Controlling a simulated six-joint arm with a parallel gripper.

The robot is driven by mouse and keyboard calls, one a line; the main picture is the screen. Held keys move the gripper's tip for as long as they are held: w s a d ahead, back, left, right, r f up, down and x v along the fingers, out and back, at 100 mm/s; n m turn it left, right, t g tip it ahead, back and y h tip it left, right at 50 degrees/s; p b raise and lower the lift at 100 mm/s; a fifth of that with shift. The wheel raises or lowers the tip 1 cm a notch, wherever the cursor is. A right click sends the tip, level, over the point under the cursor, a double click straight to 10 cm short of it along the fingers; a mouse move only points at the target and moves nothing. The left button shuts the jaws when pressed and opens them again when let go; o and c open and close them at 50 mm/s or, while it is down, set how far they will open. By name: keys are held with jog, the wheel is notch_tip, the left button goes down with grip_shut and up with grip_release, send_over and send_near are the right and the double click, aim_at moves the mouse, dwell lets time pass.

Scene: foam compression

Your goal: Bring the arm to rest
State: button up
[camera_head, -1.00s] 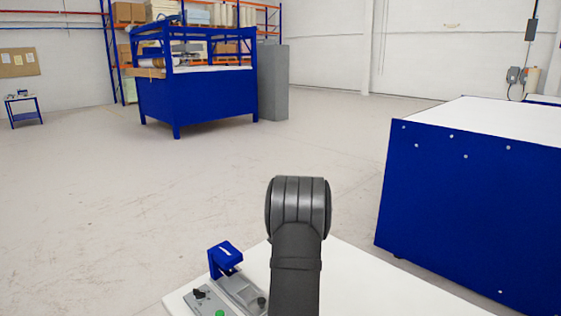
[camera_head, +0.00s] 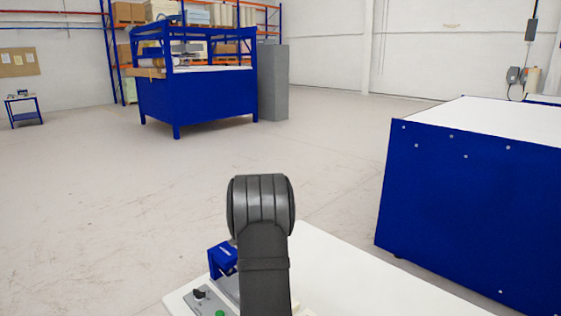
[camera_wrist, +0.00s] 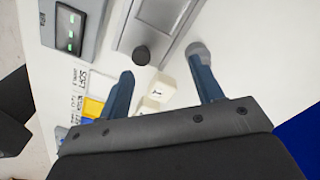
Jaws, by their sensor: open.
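In the head view my dark grey arm stands over the white table and hides part of the blue and grey press device (camera_head: 220,259). My gripper is out of sight there. In the wrist view my gripper (camera_wrist: 162,62) is open, its two blue fingers spread apart. Small white blocks (camera_wrist: 162,88), one with a dark mark, show in the gap between the fingers. I see no finger closed on them.
In the wrist view a grey device with a black knob (camera_wrist: 141,55) lies beyond the fingers. A box with green lights (camera_wrist: 69,30), printed labels and a yellow patch (camera_wrist: 93,107) lie left. A blue cabinet (camera_head: 470,215) stands right of the table (camera_head: 370,285).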

jog(key=a+f, duration=0.1)
jog(key=w+a+f, duration=0.1)
jog(key=a+f, duration=0.1)
jog(key=w+a+f, duration=0.1)
jog(key=shift+a+f, duration=0.25)
jog(key=shift+a, duration=0.15)
jog(key=shift+f, duration=0.5)
dwell(0.6)
